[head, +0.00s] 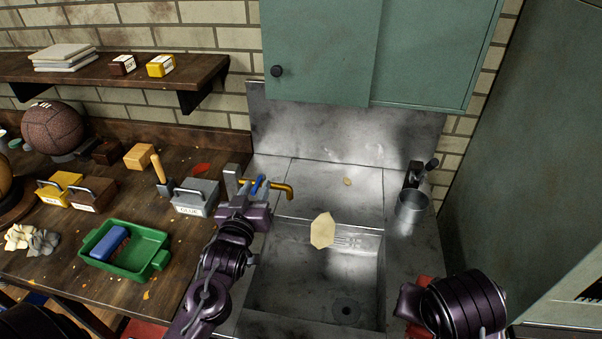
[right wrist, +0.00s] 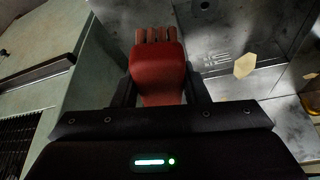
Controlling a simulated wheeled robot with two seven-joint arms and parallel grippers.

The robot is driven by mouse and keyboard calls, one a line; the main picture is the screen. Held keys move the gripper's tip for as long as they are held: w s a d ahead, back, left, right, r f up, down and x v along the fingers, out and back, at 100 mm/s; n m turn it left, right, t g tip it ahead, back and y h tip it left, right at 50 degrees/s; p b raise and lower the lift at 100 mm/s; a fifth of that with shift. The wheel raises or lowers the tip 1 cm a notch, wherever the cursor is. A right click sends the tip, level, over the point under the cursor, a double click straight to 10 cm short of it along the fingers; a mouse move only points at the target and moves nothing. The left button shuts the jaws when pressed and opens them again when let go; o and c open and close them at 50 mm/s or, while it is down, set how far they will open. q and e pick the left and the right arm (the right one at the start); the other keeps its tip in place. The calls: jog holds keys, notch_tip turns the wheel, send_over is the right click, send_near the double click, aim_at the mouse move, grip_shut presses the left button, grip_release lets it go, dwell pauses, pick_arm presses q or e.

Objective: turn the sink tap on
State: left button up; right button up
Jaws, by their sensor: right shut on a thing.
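The tap at the sink's left edge has a brass-yellow spout (head: 287,190) and a small blue handle (head: 258,183). My left gripper (head: 254,190) is right at the blue handle, its grey fingers up beside it. Whether they touch or grip the handle is unclear. The metal sink (head: 290,290) lies right of my left arm, and no water stream is visible. My right gripper, low at the right in the head view, is shut on a red thing with brown strands at its end (right wrist: 157,75).
A pale scrap (head: 322,230) is at the sink's back. A metal cup (head: 411,204) stands to its right. On the wooden bench are a grey box (head: 196,197), a green tray (head: 103,255) with a blue block (head: 109,244), and a ball (head: 52,127). A green cabinet (head: 400,50) hangs above.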

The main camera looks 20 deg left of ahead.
aim_at(258, 183)
pick_arm(q)
jog(key=shift+p+x, duration=0.3)
jog(key=shift+x, duration=1.2)
jog(key=shift+r, duration=0.1)
grip_shut()
